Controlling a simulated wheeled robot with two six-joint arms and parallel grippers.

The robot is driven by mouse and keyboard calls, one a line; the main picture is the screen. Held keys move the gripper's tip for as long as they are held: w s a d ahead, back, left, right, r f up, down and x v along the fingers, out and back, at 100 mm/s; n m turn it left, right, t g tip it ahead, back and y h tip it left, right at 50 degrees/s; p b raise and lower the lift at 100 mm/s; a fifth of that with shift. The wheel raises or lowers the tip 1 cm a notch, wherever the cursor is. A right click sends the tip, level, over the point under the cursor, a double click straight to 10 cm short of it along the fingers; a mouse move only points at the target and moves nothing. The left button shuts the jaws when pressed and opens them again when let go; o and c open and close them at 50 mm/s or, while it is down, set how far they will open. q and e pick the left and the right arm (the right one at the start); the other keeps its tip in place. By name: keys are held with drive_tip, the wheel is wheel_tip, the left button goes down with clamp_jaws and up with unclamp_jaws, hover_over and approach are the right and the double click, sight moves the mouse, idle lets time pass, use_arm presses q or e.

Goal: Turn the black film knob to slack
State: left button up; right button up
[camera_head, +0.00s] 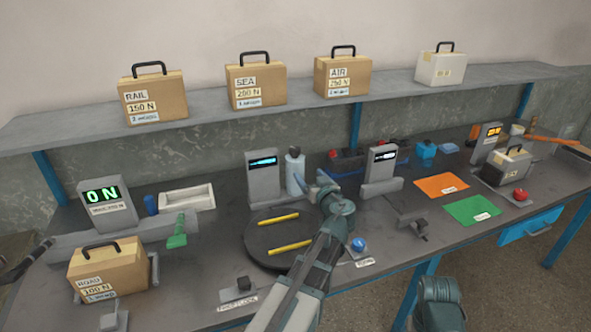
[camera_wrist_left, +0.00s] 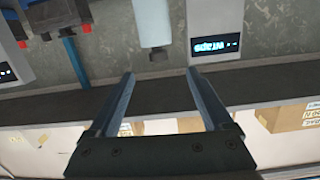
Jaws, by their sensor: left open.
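A small black knob (camera_head: 244,284) sits on a grey base near the bench's front edge, left of the dark round turntable (camera_head: 262,252). A white label (camera_head: 238,300) lies in front of it; its small print is hard to read, and the knob's setting cannot be told. My left gripper (camera_head: 322,188) is behind the turntable's right side, well away from the knob. In the left wrist view the two fingers (camera_wrist_left: 165,100) stand apart with nothing between them. The knob is not in that view. My right gripper is not in view.
Two yellow bars (camera_head: 278,218) lie on the turntable. A grey post with a lit screen (camera_head: 263,162) and a white bottle (camera_head: 295,170) stand behind it. A cardboard case (camera_head: 108,272) sits left of the knob. A blue button (camera_head: 358,244) is right of the turntable.

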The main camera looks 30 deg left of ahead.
sight(297, 153)
use_arm(q)
drive_tip(key=shift+t+y, duration=0.3)
drive_tip(key=shift+t, duration=0.4)
drive_tip(key=b+x, duration=0.1)
drive_tip(key=x, duration=1.5)
drive_tip(key=shift+w+a+r, duration=0.1)
drive_tip(key=shift+r, duration=0.05)
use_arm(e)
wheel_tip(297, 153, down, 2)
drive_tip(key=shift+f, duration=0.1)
use_arm(q)
clamp_jaws()
drive_tip(key=shift+n+g, duration=0.3)
